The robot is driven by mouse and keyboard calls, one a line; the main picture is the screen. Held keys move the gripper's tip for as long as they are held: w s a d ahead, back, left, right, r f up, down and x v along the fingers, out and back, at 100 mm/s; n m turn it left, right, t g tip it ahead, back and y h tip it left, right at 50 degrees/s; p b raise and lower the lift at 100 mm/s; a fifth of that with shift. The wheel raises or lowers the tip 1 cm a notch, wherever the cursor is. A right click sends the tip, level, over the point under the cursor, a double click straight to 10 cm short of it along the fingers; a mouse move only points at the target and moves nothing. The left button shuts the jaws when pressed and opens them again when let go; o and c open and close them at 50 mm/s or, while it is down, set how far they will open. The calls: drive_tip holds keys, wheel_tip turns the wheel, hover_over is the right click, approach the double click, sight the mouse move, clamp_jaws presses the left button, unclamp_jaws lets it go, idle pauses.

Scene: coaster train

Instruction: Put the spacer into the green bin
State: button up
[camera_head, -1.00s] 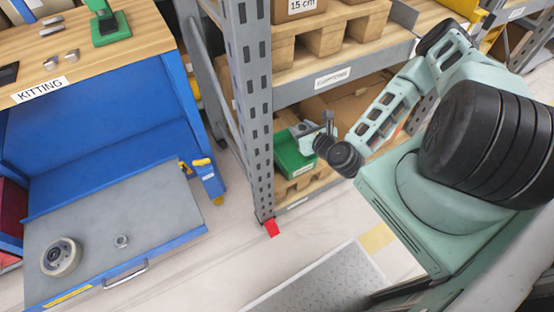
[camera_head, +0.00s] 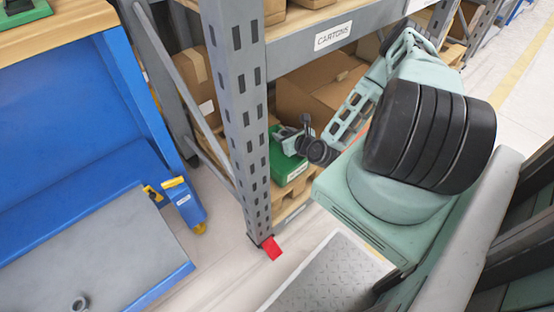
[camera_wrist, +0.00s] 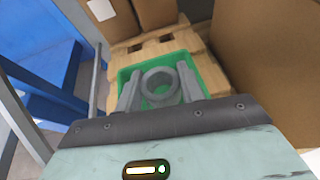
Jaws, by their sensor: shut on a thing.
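The spacer, a grey ring (camera_wrist: 160,72), sits between the two fingers of my gripper (camera_wrist: 159,90) in the wrist view. My gripper is shut on it. The green bin (camera_wrist: 124,73) lies behind and around the ring in that view, so the spacer is over or inside the bin; its exact height cannot be told. In the head view the green bin (camera_head: 292,172) stands on the low shelf level, and my gripper (camera_head: 291,138) is at its top. The spacer cannot be made out clearly there.
A grey rack upright (camera_head: 245,110) stands left of the bin. Cardboard cartons (camera_head: 318,92) are behind and beside it, under a shelf beam (camera_head: 365,27). The bin rests on a wooden pallet (camera_head: 287,200). A blue workbench (camera_head: 75,120) with an open drawer is at left.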

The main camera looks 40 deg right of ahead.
wheel_tip(320, 180, down, 5)
drive_tip(key=b, duration=0.3)
drive_tip(key=shift+f+b, duration=0.15)
drive_tip(key=shift+b, duration=0.25)
drive_tip(key=o, duration=1.2)
drive_tip(key=p+v, duration=0.3)
drive_tip(key=v, duration=1.4)
drive_tip(key=shift+s+p, duration=0.2)
drive_tip(key=shift+p, duration=0.1)
